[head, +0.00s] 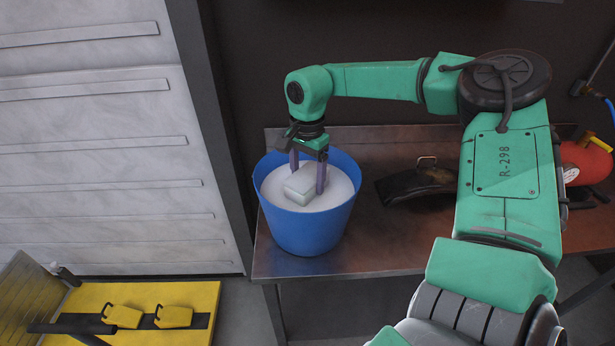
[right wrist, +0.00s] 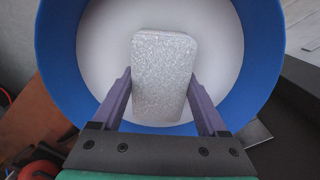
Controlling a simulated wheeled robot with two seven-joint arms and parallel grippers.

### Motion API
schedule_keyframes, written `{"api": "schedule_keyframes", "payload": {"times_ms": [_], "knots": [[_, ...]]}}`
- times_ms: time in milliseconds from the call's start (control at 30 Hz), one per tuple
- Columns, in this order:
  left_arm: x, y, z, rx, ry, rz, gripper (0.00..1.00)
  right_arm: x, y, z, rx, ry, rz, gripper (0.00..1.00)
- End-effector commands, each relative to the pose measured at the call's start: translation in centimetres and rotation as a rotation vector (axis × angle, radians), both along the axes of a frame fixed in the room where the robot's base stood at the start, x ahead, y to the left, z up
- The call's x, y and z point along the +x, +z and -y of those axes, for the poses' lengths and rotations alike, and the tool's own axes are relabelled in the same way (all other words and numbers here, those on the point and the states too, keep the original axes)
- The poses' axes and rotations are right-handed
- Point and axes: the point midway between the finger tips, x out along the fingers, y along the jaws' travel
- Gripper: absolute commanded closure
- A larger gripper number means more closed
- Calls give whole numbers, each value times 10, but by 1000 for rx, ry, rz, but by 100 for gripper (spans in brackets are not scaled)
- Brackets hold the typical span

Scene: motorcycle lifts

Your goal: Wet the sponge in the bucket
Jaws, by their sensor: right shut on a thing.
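A blue bucket (head: 306,232) stands on the left end of a metal bench and holds whitish, foamy-looking liquid (head: 333,187). My right gripper (head: 308,180) reaches down into the bucket and is shut on a pale grey-white sponge (head: 303,184). In the right wrist view the two purple fingers (right wrist: 160,92) press the sponge (right wrist: 163,80) from both sides, and the bucket's blue wall (right wrist: 262,40) curves around it. The sponge is inside the rim, at or close to the liquid's surface; I cannot tell how deep it sits. My left gripper is not in view.
The metal bench (head: 390,160) carries a dark seat-like object (head: 425,180) right of the bucket. A red tank (head: 588,163) is at the far right. A yellow lift platform (head: 140,292) lies on the floor at lower left, before a white shutter door (head: 100,130).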

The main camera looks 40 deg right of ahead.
Motion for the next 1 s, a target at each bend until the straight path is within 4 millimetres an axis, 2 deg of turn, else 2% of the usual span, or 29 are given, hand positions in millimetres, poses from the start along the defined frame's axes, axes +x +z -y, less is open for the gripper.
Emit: {"api": "schedule_keyframes", "payload": {"times_ms": [233,833,1000], "knots": [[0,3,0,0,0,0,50,-1,2,0,0,0,-5,68],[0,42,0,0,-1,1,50,0,64,0,0,0,-1,68],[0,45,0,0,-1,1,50,0,71,0,0,-1,-1,68]]}}
